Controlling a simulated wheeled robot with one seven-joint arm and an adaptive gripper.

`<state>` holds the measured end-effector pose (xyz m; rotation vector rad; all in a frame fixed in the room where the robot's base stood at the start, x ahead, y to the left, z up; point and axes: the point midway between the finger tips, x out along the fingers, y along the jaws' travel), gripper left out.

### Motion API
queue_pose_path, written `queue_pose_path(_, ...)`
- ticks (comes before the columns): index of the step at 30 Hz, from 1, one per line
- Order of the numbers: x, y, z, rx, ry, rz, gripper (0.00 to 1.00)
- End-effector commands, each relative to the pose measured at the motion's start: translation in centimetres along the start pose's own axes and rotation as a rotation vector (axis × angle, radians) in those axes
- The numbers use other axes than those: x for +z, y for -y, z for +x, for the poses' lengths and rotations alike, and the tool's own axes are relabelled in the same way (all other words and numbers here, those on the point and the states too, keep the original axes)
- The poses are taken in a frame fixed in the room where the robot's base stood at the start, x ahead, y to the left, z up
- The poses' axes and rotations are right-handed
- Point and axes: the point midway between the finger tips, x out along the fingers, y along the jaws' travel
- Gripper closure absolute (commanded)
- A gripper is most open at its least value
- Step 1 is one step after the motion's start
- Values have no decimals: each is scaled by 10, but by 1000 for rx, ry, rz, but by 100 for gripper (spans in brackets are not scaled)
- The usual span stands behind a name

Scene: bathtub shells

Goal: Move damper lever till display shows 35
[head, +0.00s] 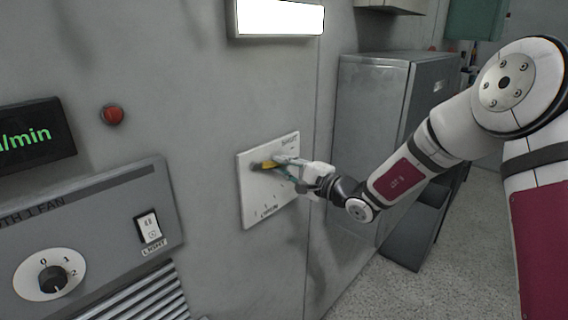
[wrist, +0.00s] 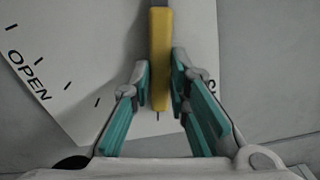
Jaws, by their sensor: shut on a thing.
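The damper lever (wrist: 160,60) has a yellow handle and stands out from a white plate (head: 254,207) on the grey wall. My gripper (wrist: 160,88) is at the handle, with a teal-padded finger on each side of it, shut on it. In the head view my gripper (head: 283,168) reaches the plate from the right, and the yellow handle (head: 268,166) shows by its fingers.
A red button or lamp (head: 112,114) is on the wall near the display. Below is a fan panel (head: 100,215) with a knob (head: 52,279) and a light switch (head: 149,228). A grey metal cabinet (head: 370,110) stands behind my arm. A lit lamp (head: 280,17) is above the plate.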

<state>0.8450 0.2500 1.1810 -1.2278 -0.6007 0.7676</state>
Motion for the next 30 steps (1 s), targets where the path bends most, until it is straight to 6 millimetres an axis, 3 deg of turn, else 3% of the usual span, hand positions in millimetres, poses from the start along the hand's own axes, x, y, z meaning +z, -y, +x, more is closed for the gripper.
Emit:
queue_pose_path(7,3,-17,0,1,-1,217,100)
queue_pose_path(17,2,-19,0,1,-2,242,100)
queue_pose_path(18,2,-19,0,1,-2,242,79)
queue_pose_path(20,2,-19,0,1,-2,241,66)
queue_pose_path(30,2,-19,-1,1,-1,240,63)
